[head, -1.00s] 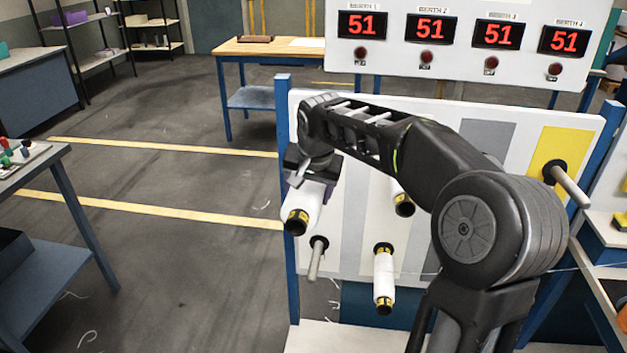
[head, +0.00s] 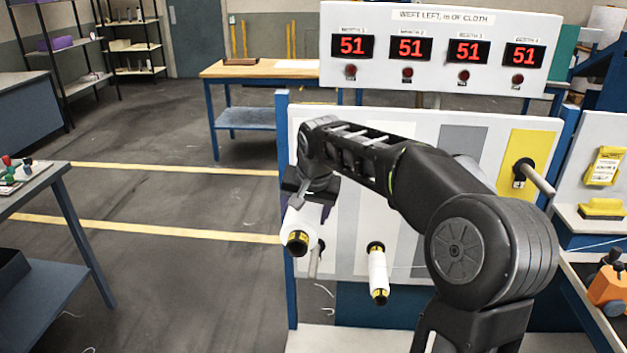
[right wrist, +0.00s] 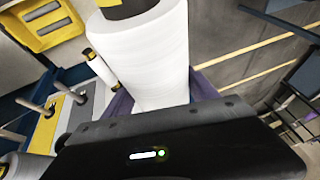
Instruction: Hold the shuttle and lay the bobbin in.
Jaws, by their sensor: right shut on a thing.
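My right gripper (head: 314,196) is shut on a white bobbin (head: 302,222) with a yellow-and-black end, in front of the left part of the rack board. The held bobbin (right wrist: 150,55) fills the upper middle of the right wrist view, between purple finger pads (right wrist: 203,86). Another white bobbin (head: 378,273) hangs on the board, its thread running right. The right wrist view also shows a white bobbin (right wrist: 101,70) beyond the held one. I cannot make out a shuttle for certain. My left gripper is out of view.
The rack board (head: 300,125) has a bare peg (head: 315,262) just below the held bobbin and another (head: 538,178) on the yellow stripe. Red displays (head: 411,47) reading 51 stand above. An orange object with black knobs (head: 608,285) is at the right edge. Open floor lies left.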

